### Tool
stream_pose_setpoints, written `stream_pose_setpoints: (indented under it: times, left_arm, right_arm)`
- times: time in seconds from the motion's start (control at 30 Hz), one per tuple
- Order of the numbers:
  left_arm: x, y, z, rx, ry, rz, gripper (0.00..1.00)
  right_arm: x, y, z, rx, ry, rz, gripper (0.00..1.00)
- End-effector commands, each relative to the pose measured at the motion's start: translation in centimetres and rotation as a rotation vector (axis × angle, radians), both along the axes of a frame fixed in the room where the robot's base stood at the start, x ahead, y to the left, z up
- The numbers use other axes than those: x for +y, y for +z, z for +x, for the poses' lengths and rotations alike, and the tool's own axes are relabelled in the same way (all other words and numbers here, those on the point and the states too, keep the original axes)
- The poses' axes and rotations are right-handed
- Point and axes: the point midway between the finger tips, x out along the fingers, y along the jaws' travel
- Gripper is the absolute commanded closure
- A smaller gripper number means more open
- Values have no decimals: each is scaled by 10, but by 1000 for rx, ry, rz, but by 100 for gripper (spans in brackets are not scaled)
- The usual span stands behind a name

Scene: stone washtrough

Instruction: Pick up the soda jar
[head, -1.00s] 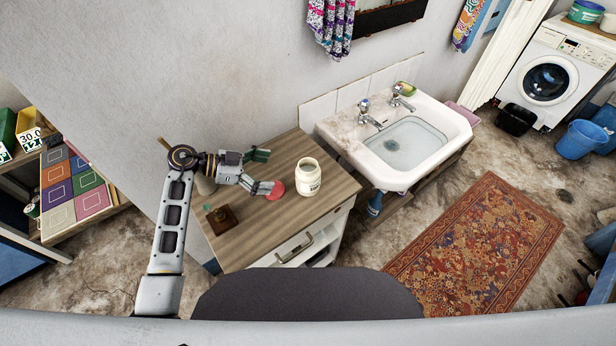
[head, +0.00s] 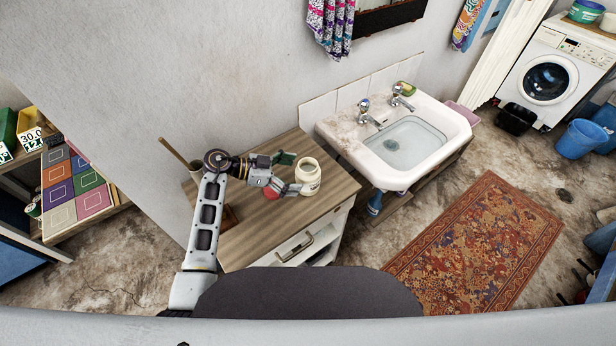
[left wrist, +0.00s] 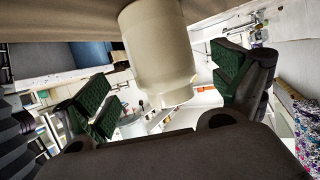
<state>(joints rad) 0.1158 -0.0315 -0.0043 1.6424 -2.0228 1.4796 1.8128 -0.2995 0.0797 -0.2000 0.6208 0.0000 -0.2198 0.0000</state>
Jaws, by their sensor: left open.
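The soda jar (head: 309,174), a cream-white jar with dark lettering, stands upright on the wooden top of the cabinet (head: 325,201) beside the sink. My left gripper (head: 289,173) is open at the jar's left side, its fingertips one on either side of the jar's near part. In the left wrist view the jar (left wrist: 160,55) sits between the two green-padded fingers, with gaps visible on both sides. Its lettering does not show there. My right gripper is not in view.
A red round object (head: 271,194) lies close to the left gripper's lower finger. A brown stick (head: 178,154) stands at the cabinet's left end, partly behind my arm. The sink (head: 440,114) with taps is right of the cabinet. The cabinet top right of the jar is clear.

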Motion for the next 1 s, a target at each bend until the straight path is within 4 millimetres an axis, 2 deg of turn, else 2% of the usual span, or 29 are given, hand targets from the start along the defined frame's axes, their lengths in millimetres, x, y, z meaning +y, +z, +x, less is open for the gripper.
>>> stream_pose_setpoints:
  times: [0.43, 1.0]
  left_arm:
    - [-6, -3, 2, 1, 0, -1, 5]
    - [-43, -23, 11, 1, 0, 0, 5]
  right_arm:
    - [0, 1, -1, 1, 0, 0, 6]
    - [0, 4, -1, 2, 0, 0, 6]
